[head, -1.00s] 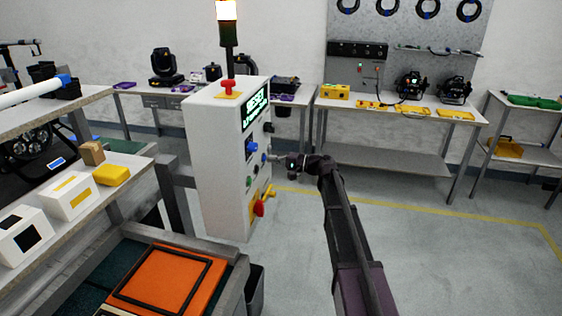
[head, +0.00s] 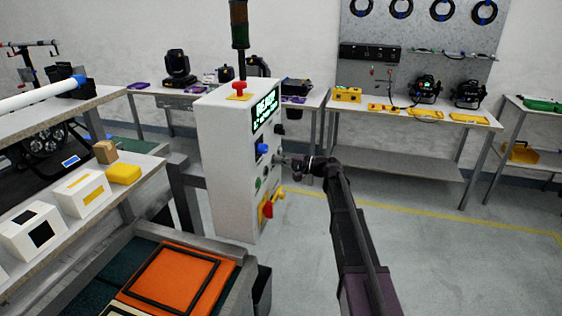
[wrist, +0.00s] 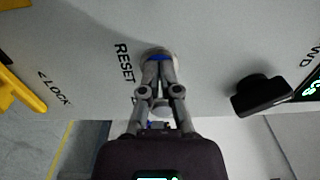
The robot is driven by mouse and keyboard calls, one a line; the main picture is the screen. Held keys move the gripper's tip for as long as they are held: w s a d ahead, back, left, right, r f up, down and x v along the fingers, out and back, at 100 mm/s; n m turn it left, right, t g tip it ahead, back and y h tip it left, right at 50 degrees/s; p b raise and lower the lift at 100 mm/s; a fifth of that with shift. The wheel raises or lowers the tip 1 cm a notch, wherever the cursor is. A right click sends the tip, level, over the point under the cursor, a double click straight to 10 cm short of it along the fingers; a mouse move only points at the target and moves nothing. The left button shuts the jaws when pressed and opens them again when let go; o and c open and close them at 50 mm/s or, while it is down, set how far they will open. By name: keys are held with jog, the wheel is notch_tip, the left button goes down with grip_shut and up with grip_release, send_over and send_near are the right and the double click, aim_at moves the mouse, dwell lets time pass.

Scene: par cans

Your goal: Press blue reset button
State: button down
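The blue reset button (wrist: 158,57) shows as a blue strip in a pale round ring beside the printed word RESET in the wrist view. My gripper (wrist: 159,66) has its fingers together, holding nothing, with the tips over the button face; they appear to touch it and hide most of it. In the head view my gripper (head: 280,159) reaches the right-hand face of the white control cabinet (head: 225,165). The reset button cannot be made out there. The cabinet's green display (head: 265,107) seems to read READY.
A larger blue knob (head: 263,149) and a red-handled switch (head: 267,209) on yellow sit on the same face. A red mushroom button (head: 239,88) tops the cabinet. A black knob (wrist: 262,95) protrudes beside the gripper. Floor right of the cabinet is clear.

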jog(key=shift+w+a+r, duration=0.1)
jog(key=shift+w+a, duration=0.05)
jog(key=shift+a, duration=0.15)
jog(key=v, duration=1.4)
jog(key=shift+d, duration=0.3)
jog(key=s+a+f+n+g+h+p, duration=0.1)
jog(key=s+a+f+g+h+p, duration=0.15)
jog(key=s+f+h, duration=0.4)
jog(key=s+a+f+n+g+h+p, duration=0.1)
jog(key=s+a+f+g+h, duration=0.15)
jog(key=s, duration=0.65)
jog(key=s+d+f+h+p, duration=0.1)
jog(key=s+h, duration=0.1)
jog(key=s, duration=0.3)
jog(key=s+d+f+n+h, duration=0.1)
jog(key=s+d+h, duration=0.1)
jog(key=s, duration=0.3)
jog(key=s+d+f+n+g+h+p, duration=0.1)
jog(key=s+d+h, duration=0.1)
jog(key=s+h, duration=0.2)
jog(key=shift+s+f+p, duration=0.3)
jog(key=shift+s+p, duration=0.05)
jog(key=shift+s, duration=0.3)
dwell(0.5)
